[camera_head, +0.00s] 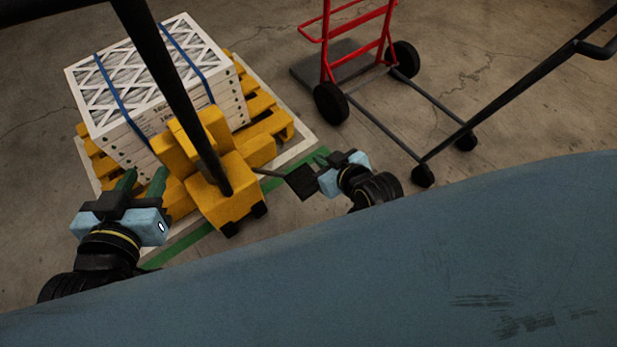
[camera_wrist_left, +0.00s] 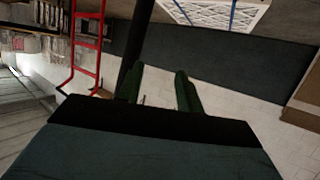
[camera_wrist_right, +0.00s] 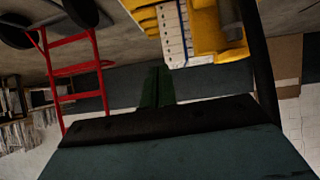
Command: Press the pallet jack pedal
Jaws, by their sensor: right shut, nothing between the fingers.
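The yellow pallet jack (camera_head: 222,190) stands left of centre in the head view, its black handle rising toward the upper left. A dark flat pedal (camera_head: 299,183) sticks out to its right on a thin rod. My right gripper (camera_head: 321,160) is just right of the pedal, close to it; I cannot tell whether they touch. Its green fingers (camera_wrist_right: 157,88) are together and empty in the right wrist view. My left gripper (camera_head: 142,181) is left of the jack, open and empty. Its fingers stand apart in the left wrist view (camera_wrist_left: 160,90). The pedal is not clear in either wrist view.
A strapped stack of boxed filters (camera_head: 150,85) sits on a yellow pallet (camera_head: 270,125) behind the jack. A red hand truck (camera_head: 355,45) and a black wheeled frame (camera_head: 445,145) stand at the right. Bare floor lies between the pallet and the hand truck.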

